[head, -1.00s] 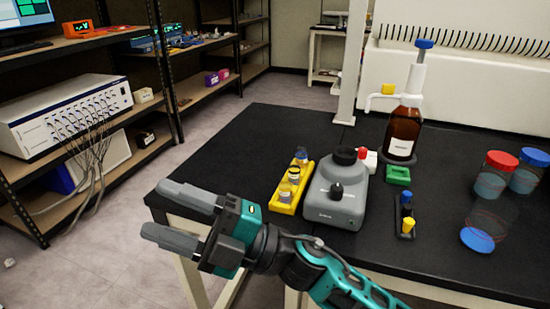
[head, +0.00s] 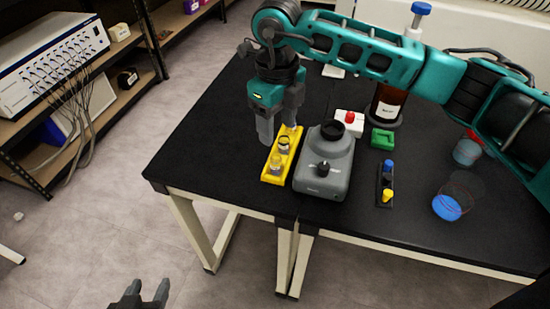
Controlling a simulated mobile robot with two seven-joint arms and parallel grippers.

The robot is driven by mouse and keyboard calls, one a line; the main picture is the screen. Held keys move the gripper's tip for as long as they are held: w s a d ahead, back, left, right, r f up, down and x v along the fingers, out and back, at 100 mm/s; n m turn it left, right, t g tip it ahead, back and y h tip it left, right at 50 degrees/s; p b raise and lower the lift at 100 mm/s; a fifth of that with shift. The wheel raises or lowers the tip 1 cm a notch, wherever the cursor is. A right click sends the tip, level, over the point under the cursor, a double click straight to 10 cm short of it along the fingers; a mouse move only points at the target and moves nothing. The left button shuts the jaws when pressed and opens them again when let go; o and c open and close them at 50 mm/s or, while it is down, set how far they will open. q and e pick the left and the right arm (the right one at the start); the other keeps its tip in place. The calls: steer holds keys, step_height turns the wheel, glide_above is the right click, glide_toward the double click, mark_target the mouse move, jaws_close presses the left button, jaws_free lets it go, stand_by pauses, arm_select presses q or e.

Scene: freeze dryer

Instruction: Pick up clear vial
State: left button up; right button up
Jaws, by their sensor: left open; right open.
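A yellow rack (head: 269,177) stands on the black table and holds small vials. A clear vial (head: 284,143) with a dark top sits in its middle and another vial (head: 276,161) sits nearer its front end. The far end of the rack is partly hidden by my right gripper (head: 279,132). That gripper points down, open, with its fingers at the far left part of the rack. I cannot tell whether a vial stands between them. My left gripper (head: 140,296) is open and empty, low at the bottom edge, over the floor in the picture.
A grey vortex mixer (head: 323,175) stands close to the right of the rack. Further right are a small dark holder (head: 385,185), a green block (head: 382,138), a brown bottle (head: 388,105) and a blue-lidded jar (head: 447,206). The table left of the rack is clear.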

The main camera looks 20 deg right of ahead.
mark_target(276, 157)
steer(key=f, duration=1)
steer(key=shift+w, duration=0.25)
jaws_close()
